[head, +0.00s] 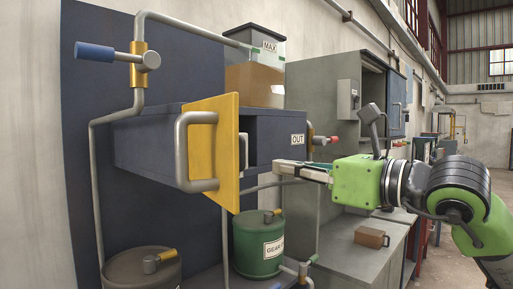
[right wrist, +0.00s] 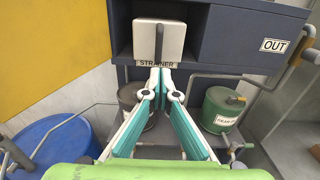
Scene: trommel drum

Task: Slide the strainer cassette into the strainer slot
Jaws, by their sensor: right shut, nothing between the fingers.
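In the right wrist view the strainer cassette (right wrist: 172,42) shows as a pale block with a dark upright handle on its front. It stands inside or at the mouth of the dark slot (right wrist: 197,35) above the "STRAINER" label (right wrist: 157,63); how deep it sits I cannot tell. My right gripper (right wrist: 160,72) is shut and empty, its fingertips just below the cassette's face in this view. In the head view my right gripper (head: 277,167) reaches the front of the dark blue housing (head: 272,127). The cassette is not clearly visible there. My left gripper is out of view.
A yellow plate (head: 226,150) with grey handles sticks out left of the slot. A green can (head: 256,248) and a brown drum (head: 138,268) stand below. Grey pipes run around the housing. A grey cabinet (head: 310,100) stands behind the right arm.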

